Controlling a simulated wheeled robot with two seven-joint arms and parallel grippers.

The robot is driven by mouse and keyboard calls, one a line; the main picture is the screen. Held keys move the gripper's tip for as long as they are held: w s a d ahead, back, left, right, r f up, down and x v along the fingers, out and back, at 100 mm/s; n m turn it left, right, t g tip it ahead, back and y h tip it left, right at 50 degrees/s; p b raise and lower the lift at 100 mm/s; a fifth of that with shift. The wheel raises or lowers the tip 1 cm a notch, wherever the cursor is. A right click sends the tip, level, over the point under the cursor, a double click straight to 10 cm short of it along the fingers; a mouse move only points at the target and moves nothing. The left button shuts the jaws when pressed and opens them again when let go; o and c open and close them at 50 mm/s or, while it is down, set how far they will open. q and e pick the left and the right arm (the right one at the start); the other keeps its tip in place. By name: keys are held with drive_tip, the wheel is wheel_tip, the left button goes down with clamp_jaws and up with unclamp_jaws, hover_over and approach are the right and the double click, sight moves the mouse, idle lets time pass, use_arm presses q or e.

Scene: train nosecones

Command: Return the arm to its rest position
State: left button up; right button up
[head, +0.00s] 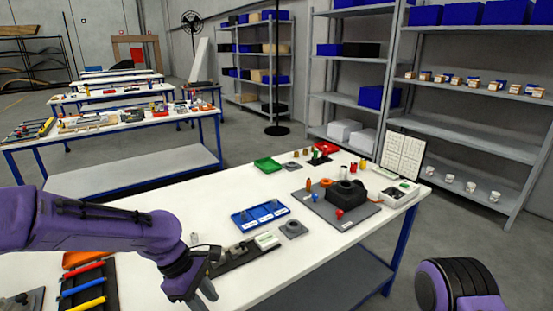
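My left arm reaches in from the left, over the near white table (335,208). Its gripper (204,290) points down near the table's front edge, beside a dark fixture (238,256). I cannot make out whether its fingers are open or shut, or whether anything is between them. A purple and black rounded part at the bottom right looks like my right arm; its gripper is not in view.
The table holds a blue tray (248,222), a green bin (267,165), a dark plate (318,213) with a black block (345,192), and red, blue and yellow tools (84,292) at lower left. Grey shelves (465,130) stand behind. Open floor lies at right.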

use_arm(q)
drive_tip(key=s+a+f+m+t+y+b, duration=0.15)
drive_tip(key=s+f, duration=0.25)
drive_tip(key=f, duration=0.8)
drive_tip(key=s+a+f+m+y+b, duration=0.15)
drive_tip(key=s+f, duration=0.35)
drive_tip(key=f, duration=0.8)
drive_tip(key=s+a+f+m+t+y+b, duration=0.1)
drive_tip(key=s+a+f+m+y, duration=0.1)
drive_tip(key=s, duration=0.6)
drive_tip(key=s+a+f+m+t+y+b, duration=0.1)
drive_tip(key=s+a+f+m, duration=0.3)
drive_tip(key=s+a, duration=0.5)
wheel_tip(320, 180, down, 2)
drive_tip(key=shift+a+y+b, duration=0.25)
drive_tip(key=shift+y+b, duration=0.4)
drive_tip(key=shift+y, duration=0.25)
